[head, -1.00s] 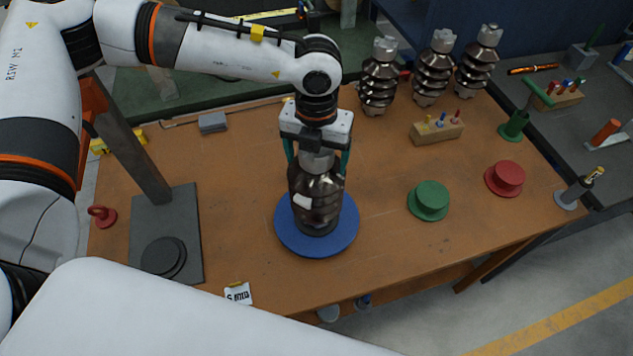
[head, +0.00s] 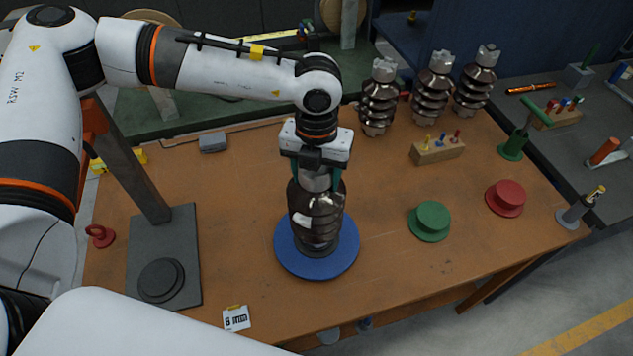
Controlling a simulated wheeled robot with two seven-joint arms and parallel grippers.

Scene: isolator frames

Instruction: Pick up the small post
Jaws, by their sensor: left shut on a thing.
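A dark brown ribbed post (head: 318,212) with a grey metal top stands upright over the round blue disc (head: 288,262) near the table's middle. My left gripper (head: 316,178) comes down from above, with its two fingers closed on either side of the post's grey top. The post's base appears to rest on the disc; I cannot tell whether there is any gap under it. Three similar ribbed posts stand at the back right: one on the left (head: 379,98), one in the middle (head: 432,88) and one on the right (head: 475,82). My right gripper is not in view.
A green flanged piece (head: 431,220), a red one (head: 506,197) and a wooden peg block (head: 437,151) are to the right. A grey plate with a column (head: 183,240) stands left. A label card (head: 236,318) lies in front. Bare table surrounds the disc.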

